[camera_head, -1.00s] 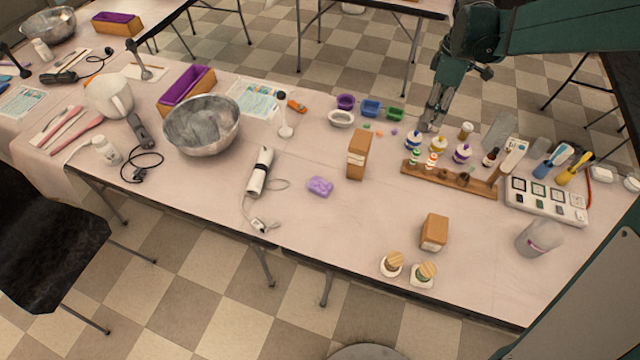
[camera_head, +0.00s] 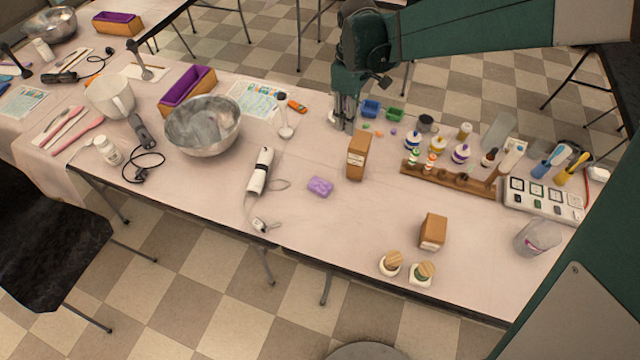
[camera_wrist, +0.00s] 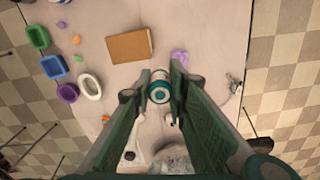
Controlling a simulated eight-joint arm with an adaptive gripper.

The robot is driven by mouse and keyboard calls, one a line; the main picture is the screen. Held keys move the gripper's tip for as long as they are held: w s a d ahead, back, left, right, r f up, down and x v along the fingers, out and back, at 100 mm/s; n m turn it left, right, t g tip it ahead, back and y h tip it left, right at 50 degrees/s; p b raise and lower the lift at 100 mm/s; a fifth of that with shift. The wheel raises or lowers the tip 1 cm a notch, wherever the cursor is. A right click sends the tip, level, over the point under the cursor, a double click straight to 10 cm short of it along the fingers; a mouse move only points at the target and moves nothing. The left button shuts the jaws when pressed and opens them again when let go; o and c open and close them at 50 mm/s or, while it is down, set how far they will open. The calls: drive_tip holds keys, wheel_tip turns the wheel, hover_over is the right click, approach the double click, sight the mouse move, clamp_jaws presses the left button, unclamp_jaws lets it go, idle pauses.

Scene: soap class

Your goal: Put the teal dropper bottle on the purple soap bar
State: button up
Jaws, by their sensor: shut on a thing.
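The purple soap bar (camera_head: 320,187) lies on the table left of and in front of a tall brown box. In the wrist view the soap bar (camera_wrist: 180,57) shows just beyond my right finger, partly hidden by it. My gripper (camera_head: 343,122) is over the back of the table, behind the brown box. In the wrist view my gripper (camera_wrist: 160,88) is shut on the teal dropper bottle (camera_wrist: 159,89), whose round white and teal top faces the camera. In the head view the bottle is mostly hidden by the fingers.
A white hand blender (camera_head: 260,171) lies left of the soap. Small coloured cups (camera_head: 371,108) stand right of my gripper. Bare table lies in front of the soap.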

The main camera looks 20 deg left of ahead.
drive_tip(key=s+a, duration=0.5)
drive_tip(key=a, duration=0.1)
hover_over(320, 185)
wheel_tip(320, 185, down, 10)
drive_tip(key=shift+w+f, duration=0.1)
drive_tip(key=shift+f, duration=0.45)
wheel_tip(320, 185, down, 6)
idle(0.4)
drive_tip(key=shift+f, duration=0.2)
drive_tip(key=shift+f+b, duration=0.4)
drive_tip(key=shift+f, duration=1.4)
drive_tip(key=shift+f, duration=0.2)
drive_tip(key=o, duration=0.8)
drive_tip(key=shift+c, duration=0.2)
